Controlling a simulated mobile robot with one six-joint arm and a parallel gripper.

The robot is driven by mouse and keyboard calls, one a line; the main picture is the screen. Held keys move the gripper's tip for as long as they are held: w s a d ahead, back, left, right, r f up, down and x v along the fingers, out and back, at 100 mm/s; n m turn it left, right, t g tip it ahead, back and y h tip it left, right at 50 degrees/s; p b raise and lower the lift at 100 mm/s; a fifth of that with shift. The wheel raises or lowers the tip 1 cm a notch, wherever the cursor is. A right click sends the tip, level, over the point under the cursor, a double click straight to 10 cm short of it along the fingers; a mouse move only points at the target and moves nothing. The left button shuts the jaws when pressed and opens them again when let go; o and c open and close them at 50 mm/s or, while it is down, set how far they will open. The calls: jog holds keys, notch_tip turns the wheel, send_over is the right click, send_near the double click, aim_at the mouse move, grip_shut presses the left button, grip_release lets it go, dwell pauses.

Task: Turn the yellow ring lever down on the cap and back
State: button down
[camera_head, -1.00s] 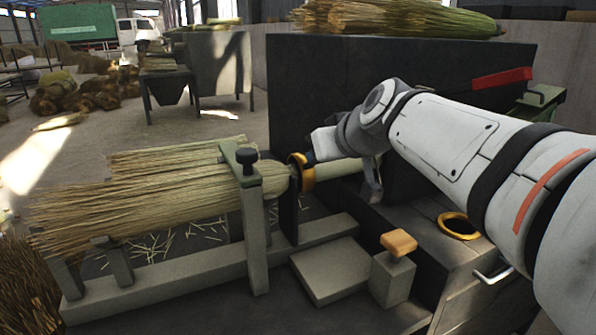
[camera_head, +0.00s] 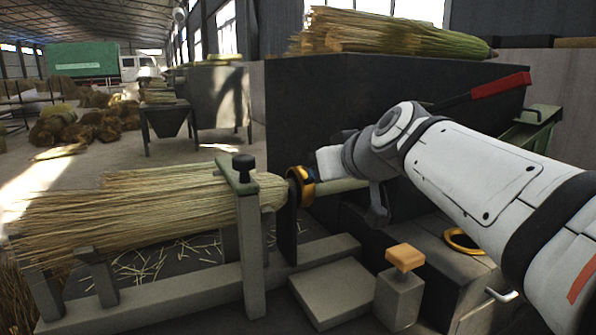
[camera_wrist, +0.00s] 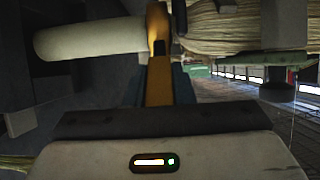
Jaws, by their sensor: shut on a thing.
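The yellow ring lever (camera_head: 306,193) sits around the broom's pale handle (camera_head: 345,185), just right of a dark upright plate. My gripper (camera_head: 311,176) is at the ring's upper right side, shut on its lever. In the wrist view the yellow lever (camera_wrist: 159,82) runs straight up from between my fingers (camera_wrist: 160,92) to the ring (camera_wrist: 157,22) at the top. The handle (camera_wrist: 90,38) goes off to the left there, and the straw lies to the right. My wrist hides part of the handle in the head view. I cannot make out the cap clearly.
A straw bundle (camera_head: 130,215) lies in a grey clamp frame with a black knob (camera_head: 243,162). A block with an orange top (camera_head: 405,257) and a flat grey block (camera_head: 332,291) stand in front. A dark panel (camera_head: 330,105) rises behind my arm.

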jog(key=c, duration=1.2)
grip_release()
jog(key=shift+f, duration=0.15)
jog(key=shift+c, duration=0.2)
notch_tip(320, 180, up, 10)
jog(key=p, duration=0.4)
jog(key=shift+p, duration=0.3)
